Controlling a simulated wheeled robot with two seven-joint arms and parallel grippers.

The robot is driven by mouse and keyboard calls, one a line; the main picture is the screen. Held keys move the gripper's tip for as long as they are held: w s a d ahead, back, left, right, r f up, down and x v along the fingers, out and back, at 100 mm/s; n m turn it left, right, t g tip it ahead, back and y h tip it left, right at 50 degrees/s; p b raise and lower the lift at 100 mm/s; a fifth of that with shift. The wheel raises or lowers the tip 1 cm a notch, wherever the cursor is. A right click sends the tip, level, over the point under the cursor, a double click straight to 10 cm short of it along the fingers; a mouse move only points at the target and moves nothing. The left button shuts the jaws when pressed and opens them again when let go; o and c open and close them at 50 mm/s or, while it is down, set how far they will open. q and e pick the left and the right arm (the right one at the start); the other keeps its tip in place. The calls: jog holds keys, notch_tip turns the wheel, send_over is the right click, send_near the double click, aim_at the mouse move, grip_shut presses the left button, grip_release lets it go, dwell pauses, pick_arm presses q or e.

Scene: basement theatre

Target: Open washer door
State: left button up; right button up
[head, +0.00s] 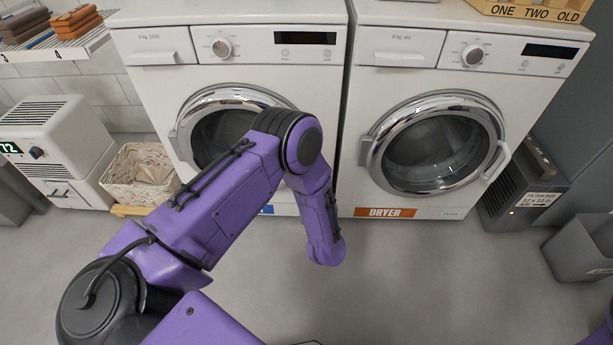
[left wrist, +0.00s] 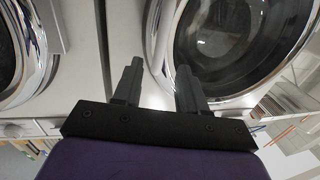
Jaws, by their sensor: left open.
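The washer (head: 235,75) is the white left machine in the head view. Its round chrome-rimmed door (head: 205,105) looks shut and is partly covered by my purple left arm. The door's right side, where a handle could be, is hidden there. In the left wrist view, which seems upside down, the washer door (left wrist: 235,45) fills the upper right. My left gripper (left wrist: 158,82) is open, its two dark fingers pointing at the near rim of that door. In the head view my arm hides this gripper. My right gripper is not in view.
The dryer (head: 400,75) stands right of the washer, its door (head: 440,145) shut with a handle on the right. A grey bin (head: 580,248) is at far right. The floor in front is clear.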

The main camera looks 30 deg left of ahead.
pick_arm(q)
jog(key=b+x, duration=0.2)
jog(key=x, duration=0.8)
jog(key=shift+a+r, duration=0.1)
jog(key=shift+a, duration=0.05)
grip_shut()
